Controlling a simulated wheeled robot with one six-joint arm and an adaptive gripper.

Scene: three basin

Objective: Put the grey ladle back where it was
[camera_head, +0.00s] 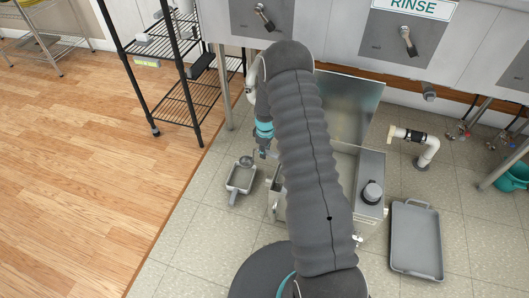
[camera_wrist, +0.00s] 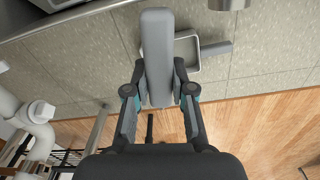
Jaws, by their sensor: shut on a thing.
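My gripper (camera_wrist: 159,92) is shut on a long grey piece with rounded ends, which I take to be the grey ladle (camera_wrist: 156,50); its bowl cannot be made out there. In the head view my gripper (camera_head: 263,152) points down at the left of the open grey box. A small rounded dark-grey part, likely of the ladle (camera_head: 246,161), shows beside it, over or at the far end of a small grey pan. Whether it touches the pan cannot be told. My arm hides part of the scene.
The small grey pan with a handle (camera_head: 239,181) lies on the tiled floor; it also shows in the wrist view (camera_wrist: 188,60). The open metal box (camera_head: 343,160) stands right of my gripper. A grey tray (camera_head: 416,240) lies further right. A black wire rack (camera_head: 184,100) stands behind left.

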